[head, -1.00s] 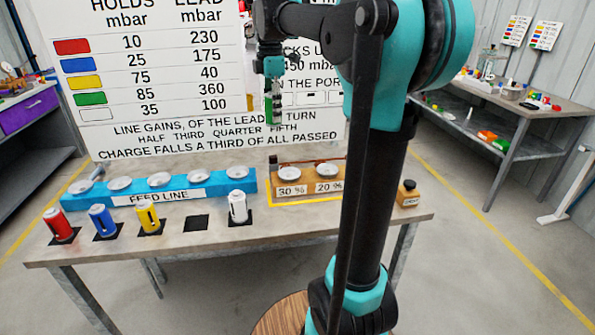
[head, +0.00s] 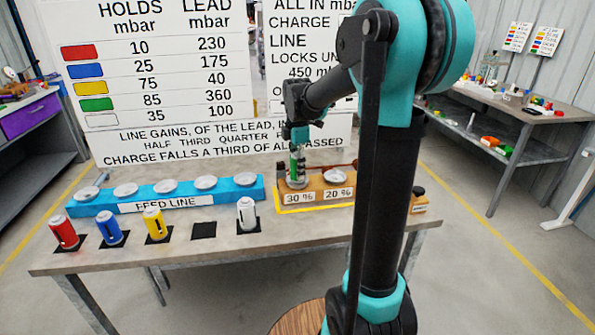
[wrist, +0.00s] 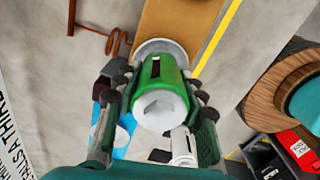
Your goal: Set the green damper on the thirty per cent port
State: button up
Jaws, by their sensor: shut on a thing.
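The green damper (head: 297,166) is upright in my gripper (head: 298,152), over the round metal port marked 30 % (head: 297,183) on the wooden block. In the wrist view, the green damper (wrist: 160,88) with its pale hex cap sits between the two fingers of my gripper (wrist: 160,95), which are shut on its sides. The port's pale disc (wrist: 163,47) shows just past the damper's far end. I cannot tell whether the damper touches the port. The 20 % port (head: 337,176) beside it is empty.
Red (head: 64,232), blue (head: 108,225), yellow (head: 155,223) and white (head: 247,214) dampers stand on dark pads at the table front; one pad (head: 203,231) is bare. The blue feed line block (head: 120,205) with several empty ports lies left.

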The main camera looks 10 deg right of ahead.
jog(key=shift+f, duration=0.5)
jog(key=o, duration=1.4)
jog(key=shift+f, duration=0.15)
notch_tip(320, 180, up, 12)
jog(key=shift+r, duration=0.2)
